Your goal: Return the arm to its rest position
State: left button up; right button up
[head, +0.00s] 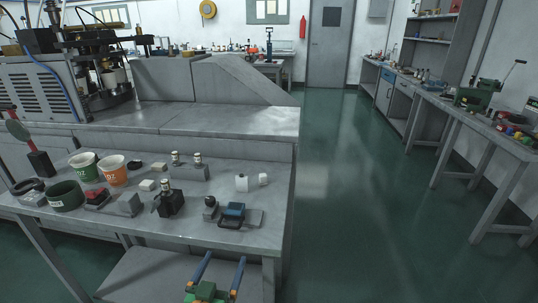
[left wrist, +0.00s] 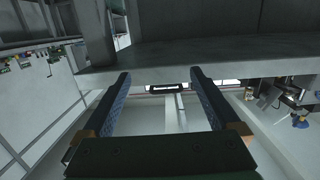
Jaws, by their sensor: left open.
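My left gripper (head: 222,272) is at the bottom of the head view, low by the front edge of the metal table. Its two blue-padded fingers point up and stand apart, with nothing between them. The left wrist view shows the same fingers (left wrist: 160,85) open and empty, with a grey table edge and open room beyond them. My right gripper is in neither view.
The metal table (head: 225,172) holds a green cup (head: 85,167), an orange and white cup (head: 113,171), a dark green ring-shaped bowl (head: 66,196) and several small parts. A machine (head: 45,90) stands behind at left. The green floor (head: 345,190) at right is clear.

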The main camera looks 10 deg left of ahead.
pick_arm(q)
jog(key=s+f+m+g+p, duration=0.1)
jog(key=s+f+g, duration=0.3)
jog(key=s+f, duration=0.5)
jog(key=s+f+g+p, duration=0.1)
jog(key=s+f+g, duration=0.3)
jog(key=f, duration=1)
jog(key=s+a+f+g, duration=0.1)
jog(key=s+f+g, duration=0.2)
jog(key=s, duration=0.9)
jog(key=s+a+f+g, duration=0.2)
jog(key=s+f+g, duration=0.2)
jog(key=s, duration=0.9)
notch_tip(320, 180, down, 3)
jog(key=shift+s+f+m+g+y+p, duration=0.2)
jog(key=shift+m+g+y+p, duration=0.1)
jog(key=shift+m+y+p, duration=0.15)
jog(key=shift+w, duration=0.1)
